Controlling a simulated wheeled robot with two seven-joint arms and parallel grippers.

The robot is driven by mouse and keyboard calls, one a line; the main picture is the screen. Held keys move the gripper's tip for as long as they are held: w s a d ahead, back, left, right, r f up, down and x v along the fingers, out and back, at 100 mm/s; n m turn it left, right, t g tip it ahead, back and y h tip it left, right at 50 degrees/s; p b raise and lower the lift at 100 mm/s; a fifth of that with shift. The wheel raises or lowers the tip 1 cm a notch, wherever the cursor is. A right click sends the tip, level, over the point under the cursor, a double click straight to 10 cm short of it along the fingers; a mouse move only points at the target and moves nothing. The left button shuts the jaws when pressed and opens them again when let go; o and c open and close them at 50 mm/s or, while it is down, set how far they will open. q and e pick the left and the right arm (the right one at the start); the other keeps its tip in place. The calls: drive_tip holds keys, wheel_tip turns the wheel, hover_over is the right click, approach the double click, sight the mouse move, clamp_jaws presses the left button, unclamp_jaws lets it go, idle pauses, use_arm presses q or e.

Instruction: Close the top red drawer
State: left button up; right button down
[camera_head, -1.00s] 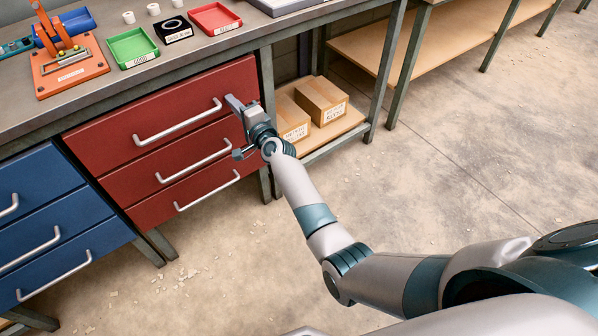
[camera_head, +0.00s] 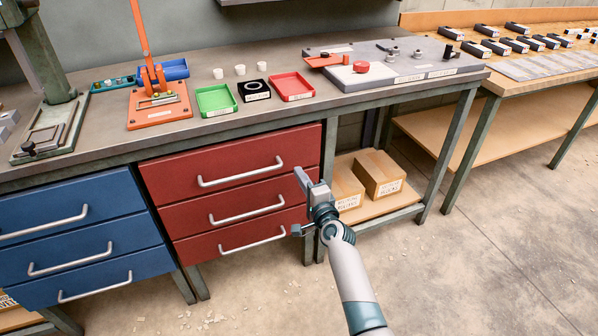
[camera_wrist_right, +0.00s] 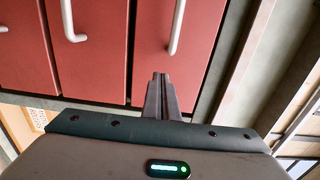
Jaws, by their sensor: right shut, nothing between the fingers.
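The top red drawer (camera_head: 240,155) is the uppermost of the red drawers under the workbench, with a silver bar handle (camera_head: 240,173). Its front looks about level with the drawers below; I cannot tell whether a small gap is left. My right gripper (camera_head: 301,178) is shut and empty, near the drawer's lower right corner, right of its handle. In the right wrist view its fingers (camera_wrist_right: 160,88) point at the end of a red front (camera_wrist_right: 176,60); I cannot tell whether they touch it. My left gripper is not in view.
Two red drawers (camera_head: 190,220) sit below, and blue drawers (camera_head: 90,205) stand to the left. Cardboard boxes (camera_head: 380,172) lie on a shelf right of my gripper. Trays and an orange press (camera_head: 155,110) stand on the workbench (camera_head: 260,65).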

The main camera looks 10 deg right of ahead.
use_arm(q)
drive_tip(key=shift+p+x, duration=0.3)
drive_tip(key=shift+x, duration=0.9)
use_arm(e)
drive_tip(key=v, duration=0.8)
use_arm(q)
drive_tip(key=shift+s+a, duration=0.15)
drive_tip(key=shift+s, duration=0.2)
use_arm(e)
drive_tip(key=shift+d, duration=0.1)
